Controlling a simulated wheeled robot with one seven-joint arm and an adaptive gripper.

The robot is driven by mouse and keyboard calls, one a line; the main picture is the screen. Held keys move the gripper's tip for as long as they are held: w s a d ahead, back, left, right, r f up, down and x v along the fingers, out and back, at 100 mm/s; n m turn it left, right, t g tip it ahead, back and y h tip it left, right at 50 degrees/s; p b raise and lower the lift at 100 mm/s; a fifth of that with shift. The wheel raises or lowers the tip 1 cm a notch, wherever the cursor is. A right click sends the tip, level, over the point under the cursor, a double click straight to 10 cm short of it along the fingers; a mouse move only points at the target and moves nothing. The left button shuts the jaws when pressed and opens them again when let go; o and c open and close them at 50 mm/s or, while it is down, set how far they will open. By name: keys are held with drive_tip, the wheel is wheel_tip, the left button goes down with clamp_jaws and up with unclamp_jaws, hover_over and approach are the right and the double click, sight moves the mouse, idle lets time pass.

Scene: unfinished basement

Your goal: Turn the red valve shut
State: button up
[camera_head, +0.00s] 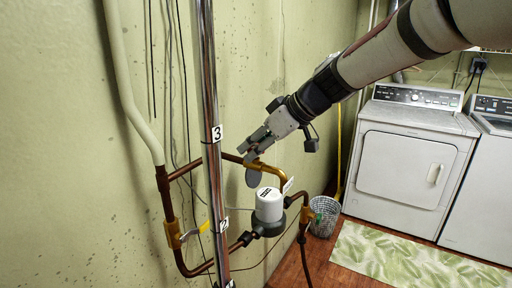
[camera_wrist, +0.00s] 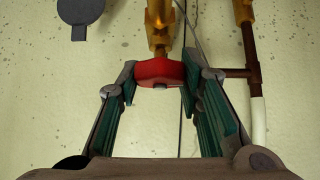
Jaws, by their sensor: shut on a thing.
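The red valve handle (camera_wrist: 160,72) sits below a brass valve body (camera_wrist: 158,25) in the wrist view. My gripper (camera_wrist: 159,82) has its two green-padded fingers on either side of the handle, shut on it. In the head view my gripper (camera_head: 252,150) reaches from the upper right to the brass pipe (camera_head: 272,166) by the wall. The red handle is hidden there behind the gripper. A dark grey round tag (camera_head: 253,175) hangs just below the fingers.
A shiny vertical pole (camera_head: 208,100) with number labels stands left of the gripper. A white-topped cylinder (camera_head: 269,205) sits on the pipes below. A wire basket (camera_head: 325,217), a dryer (camera_head: 415,155) and a leaf-patterned rug (camera_head: 400,262) are right.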

drive_tip(key=o, duration=1.2)
drive_tip(key=v, duration=1.2)
drive_tip(key=s+d+f+m+h+p, duration=0.2)
drive_tip(key=s+d+m, duration=0.1)
drive_tip(key=s, duration=0.7)
drive_tip(key=s+d+f+m+h+p, duration=0.2)
drive_tip(key=s+d+f+m+h, duration=0.1)
drive_tip(key=s, duration=0.8)
drive_tip(key=s+d+f+m+g+h+p, duration=0.1)
drive_tip(key=s+d+f+m+h+p, duration=0.1)
drive_tip(key=s, duration=0.8)
drive_tip(key=shift+s+d+f+m, duration=0.1)
drive_tip(key=shift+d+f+m, duration=0.15)
drive_tip(key=shift+d+m, duration=0.45)
drive_tip(key=shift+s+d+f+m, duration=0.1)
drive_tip(key=shift+d+f+m, duration=0.2)
drive_tip(key=shift+d+m, duration=0.35)
